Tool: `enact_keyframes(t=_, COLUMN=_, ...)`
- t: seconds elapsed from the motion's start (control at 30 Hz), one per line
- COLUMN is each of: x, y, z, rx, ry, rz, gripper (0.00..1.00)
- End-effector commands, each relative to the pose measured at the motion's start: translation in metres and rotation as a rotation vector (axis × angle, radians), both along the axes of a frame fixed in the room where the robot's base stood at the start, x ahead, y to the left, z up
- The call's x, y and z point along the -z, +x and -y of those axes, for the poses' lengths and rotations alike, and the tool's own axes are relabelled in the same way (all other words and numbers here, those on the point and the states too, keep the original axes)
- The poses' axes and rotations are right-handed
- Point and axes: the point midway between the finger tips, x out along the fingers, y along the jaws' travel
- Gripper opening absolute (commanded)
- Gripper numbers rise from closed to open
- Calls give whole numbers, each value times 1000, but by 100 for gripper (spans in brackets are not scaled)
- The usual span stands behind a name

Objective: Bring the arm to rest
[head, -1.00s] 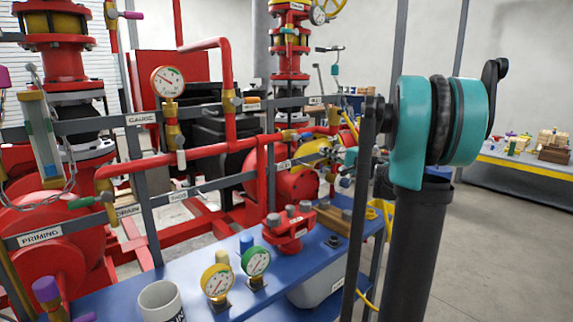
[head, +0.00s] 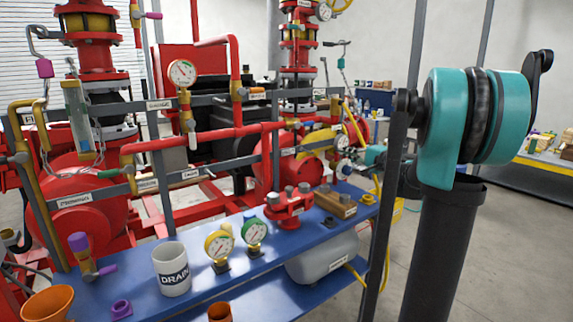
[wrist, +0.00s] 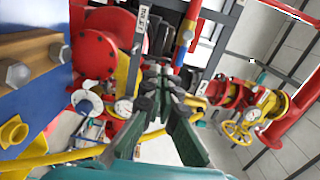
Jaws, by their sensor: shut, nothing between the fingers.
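My gripper (wrist: 160,76) shows in the wrist view, its dark green fingers together and empty. It is in the air in front of the red and grey pipework, touching nothing that I can see. In the head view my teal and black arm stands upright on the right. The arm's far end reaches behind a dark upright link near the bench's right end, and the fingertips cannot be made out there.
A blue bench (head: 130,300) holds a DRAIN mug (head: 171,270), two gauges (head: 219,246), a red flanged part (head: 288,203) and an orange funnel (head: 48,303). Red pump pipework (head: 215,137) stands behind it. A yellow handwheel (wrist: 236,134) is right in the wrist view.

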Motion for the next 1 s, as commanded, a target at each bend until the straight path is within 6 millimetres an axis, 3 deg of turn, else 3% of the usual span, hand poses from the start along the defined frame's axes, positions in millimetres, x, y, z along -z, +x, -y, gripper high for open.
enact_keyframes(t=0.27, x=34, y=-31, z=-31, rx=-51, ry=-134, rz=-50, gripper=0)
enact_keyframes(t=0.53, x=97, y=-92, z=-71, rx=-143, ry=-375, rz=-132, gripper=0)
enact_keyframes(t=0.67, x=148, y=-147, z=-88, rx=-215, ry=-574, rz=-197, gripper=0)
enact_keyframes(t=0.77, x=194, y=-201, z=-93, rx=-278, ry=-766, rz=-252, gripper=0)
enact_keyframes(t=0.9, x=252, y=-274, z=-79, rx=-355, ry=-1041, rz=-324, gripper=0)
enact_keyframes(t=1.0, x=282, y=-316, z=-60, rx=-392, ry=-1212, rz=-366, gripper=0)
